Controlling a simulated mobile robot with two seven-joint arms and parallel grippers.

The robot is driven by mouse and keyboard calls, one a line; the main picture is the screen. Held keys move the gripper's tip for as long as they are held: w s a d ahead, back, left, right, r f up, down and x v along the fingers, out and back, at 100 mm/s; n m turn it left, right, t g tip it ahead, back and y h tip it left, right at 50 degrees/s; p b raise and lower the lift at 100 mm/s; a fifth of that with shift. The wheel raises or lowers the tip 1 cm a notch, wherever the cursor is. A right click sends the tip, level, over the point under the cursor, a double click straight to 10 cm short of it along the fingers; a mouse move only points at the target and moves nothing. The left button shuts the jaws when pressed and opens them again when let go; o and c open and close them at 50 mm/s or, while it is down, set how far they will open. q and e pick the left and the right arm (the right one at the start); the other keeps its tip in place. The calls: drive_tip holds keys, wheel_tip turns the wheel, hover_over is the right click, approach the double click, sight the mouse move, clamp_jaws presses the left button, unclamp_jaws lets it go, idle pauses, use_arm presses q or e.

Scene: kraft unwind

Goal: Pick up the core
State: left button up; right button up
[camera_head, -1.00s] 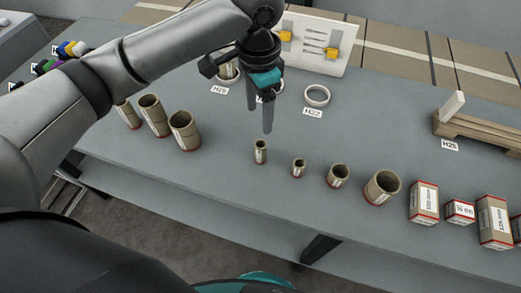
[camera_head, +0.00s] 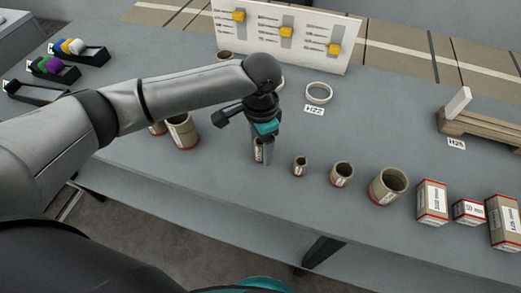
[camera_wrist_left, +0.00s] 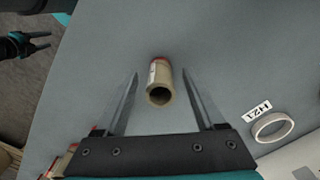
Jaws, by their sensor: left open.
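Several brown cardboard cores with red bottom rims stand upright in a row on the grey table. My left gripper (camera_head: 262,158) is open, pointing down at a slim core (camera_head: 258,151), which it partly hides in the head view. In the left wrist view that core (camera_wrist_left: 159,84) stands between the two spread fingers (camera_wrist_left: 160,90), with clear gaps on both sides. To the right in the head view stand a small core (camera_head: 300,166), a medium core (camera_head: 342,174) and a large core (camera_head: 388,186).
Red-edged boxes (camera_head: 432,203) stand at the right. Wider cores (camera_head: 182,131) stand left, partly behind my arm. A white ring (camera_head: 319,93) lies behind by the H22 label.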

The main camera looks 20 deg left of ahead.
use_arm(q)
drive_tip(key=shift+f, duration=0.75)
drive_tip(key=shift+c, duration=0.3)
clamp_jaws()
